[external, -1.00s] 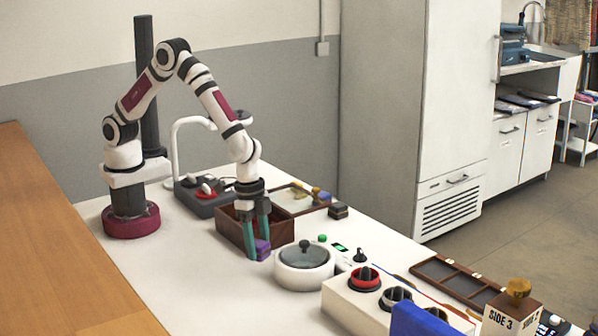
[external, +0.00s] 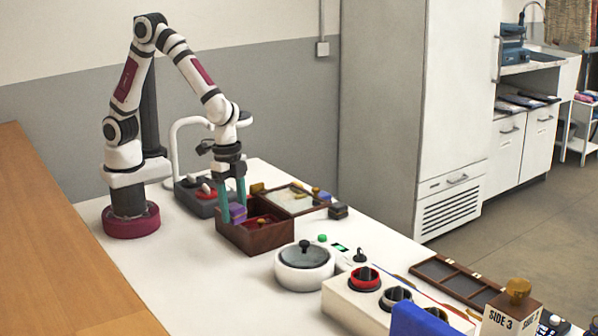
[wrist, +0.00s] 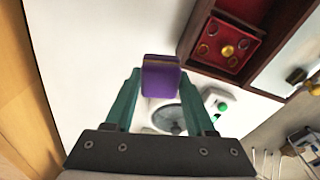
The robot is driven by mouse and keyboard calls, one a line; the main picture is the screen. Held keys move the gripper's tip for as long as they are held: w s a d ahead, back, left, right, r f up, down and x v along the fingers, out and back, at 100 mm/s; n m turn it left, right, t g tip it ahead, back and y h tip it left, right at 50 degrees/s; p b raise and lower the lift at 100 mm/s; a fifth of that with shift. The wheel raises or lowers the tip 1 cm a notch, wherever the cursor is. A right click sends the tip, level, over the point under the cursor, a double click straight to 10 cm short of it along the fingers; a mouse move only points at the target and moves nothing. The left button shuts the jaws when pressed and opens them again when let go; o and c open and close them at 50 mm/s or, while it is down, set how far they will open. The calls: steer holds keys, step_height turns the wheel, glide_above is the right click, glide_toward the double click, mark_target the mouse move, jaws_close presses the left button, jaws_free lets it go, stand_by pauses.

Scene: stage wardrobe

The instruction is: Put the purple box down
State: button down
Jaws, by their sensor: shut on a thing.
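The purple box (external: 238,213) is held between the teal fingers of my gripper (external: 234,212), off the table. In the wrist view the purple box (wrist: 161,80) sits at the fingertips (wrist: 158,82), with a thin yellowish line across it. My gripper is shut on it. In the external view it appears at the left end of the open wooden chest; in the wrist view white tabletop shows around it and the chest lies to the upper right. The finger overlaps part of the box.
The wooden chest (external: 277,240) has a red-lined inside and an open, glazed lid (external: 296,199). A grey unit with red knobs (external: 200,197) is behind. The white tabletop (external: 190,275) at the front left is clear.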

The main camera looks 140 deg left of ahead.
steer(key=s+a+m, duration=0.2)
steer(key=s+a, duration=0.7)
steer(key=s, duration=0.3)
steer(key=shift+m, duration=0.4)
steer(key=f, duration=1)
steer(key=shift+s, duration=0.4)
steer(key=c, duration=0.5)
jaws_free()
steer(key=shift+f, duration=0.1)
step_height(320, 180, up, 12)
steer(key=s, duration=0.1)
steer(key=d+r+m+g, duration=0.1)
steer(key=d+r+m, duration=0.35)
steer(key=d, duration=1.05)
steer(key=shift+m+y, duration=0.55)
steer(key=shift+y, duration=0.25)
steer(key=s+d+r, duration=0.1)
steer(key=s+d, duration=0.1)
steer(key=s+d+r, duration=0.1)
steer(key=s+d, duration=0.1)
steer(key=s+d+r, duration=0.1)
steer(key=s+d, duration=0.1)
steer(key=shift+s+r, duration=0.25)
steer(key=shift+r, duration=0.1)
